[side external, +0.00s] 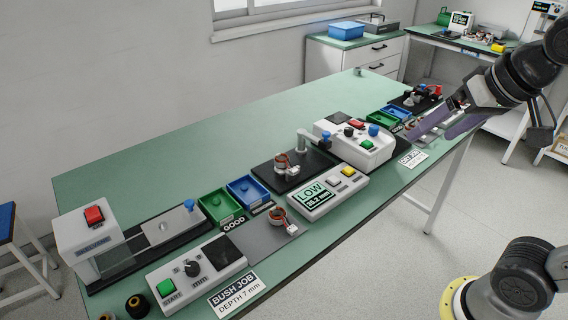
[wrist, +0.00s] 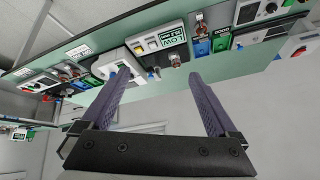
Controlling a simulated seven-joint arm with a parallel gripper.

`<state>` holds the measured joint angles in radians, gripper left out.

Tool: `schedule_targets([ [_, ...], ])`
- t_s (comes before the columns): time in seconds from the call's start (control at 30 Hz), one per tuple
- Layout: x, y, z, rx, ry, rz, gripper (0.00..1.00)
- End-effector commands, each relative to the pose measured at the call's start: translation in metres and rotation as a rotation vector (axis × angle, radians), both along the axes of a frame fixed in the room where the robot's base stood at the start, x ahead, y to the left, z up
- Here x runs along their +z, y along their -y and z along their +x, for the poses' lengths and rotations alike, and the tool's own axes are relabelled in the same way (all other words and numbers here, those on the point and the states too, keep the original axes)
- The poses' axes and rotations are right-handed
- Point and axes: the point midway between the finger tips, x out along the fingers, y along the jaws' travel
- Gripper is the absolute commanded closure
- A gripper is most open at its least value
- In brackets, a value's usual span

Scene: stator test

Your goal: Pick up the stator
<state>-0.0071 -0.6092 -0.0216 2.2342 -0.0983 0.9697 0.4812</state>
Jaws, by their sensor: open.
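One stator (side external: 282,162), a small ring with copper windings and a white connector, stands on a black test fixture behind the LOW display. A second similar stator (side external: 277,215) lies on a grey mat left of that display. In the wrist view, which is upside down, the fixture stator (wrist: 175,60) and the mat stator (wrist: 199,18) both show small and distant. My gripper (side external: 428,137) is open and empty, its fingers (wrist: 159,73) spread wide. It is over the right end of the bench, well to the right of both stators and apart from them.
A green bench (side external: 150,160) carries the stations. The LOW tester (side external: 327,192), a green bin (side external: 220,205) and a blue bin (side external: 248,190) surround the stators. A white box with buttons (side external: 355,145) stands between them and my gripper. The bench's back strip is clear.

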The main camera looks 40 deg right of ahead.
Motion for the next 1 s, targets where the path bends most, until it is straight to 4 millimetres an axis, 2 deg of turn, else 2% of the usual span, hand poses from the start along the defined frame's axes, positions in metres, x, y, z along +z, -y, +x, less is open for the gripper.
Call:
schedule_targets([
  [0.1, 0.024, 0.004, 0.035, -0.088, 0.006, 0.027, 0.06],
  [0.17, 0.035, 0.006, 0.056, -0.135, 0.009, 0.041, 0.06],
  [0.3, 0.053, 0.009, 0.111, -0.245, 0.009, 0.069, 0.06],
  [0.43, 0.058, 0.009, 0.165, -0.335, 0.004, 0.087, 0.06],
  [0.53, 0.054, 0.008, 0.207, -0.396, -0.001, 0.095, 0.06],
  [0.67, 0.037, 0.004, 0.259, -0.461, -0.015, 0.097, 0.06],
  [0.77, 0.016, 0.0, 0.298, -0.501, -0.027, 0.091, 0.06],
  [0.87, -0.012, -0.006, 0.333, -0.527, -0.047, 0.077, 0.06],
  [1.0, -0.063, -0.016, 0.374, -0.538, -0.088, 0.046, 0.06],
])
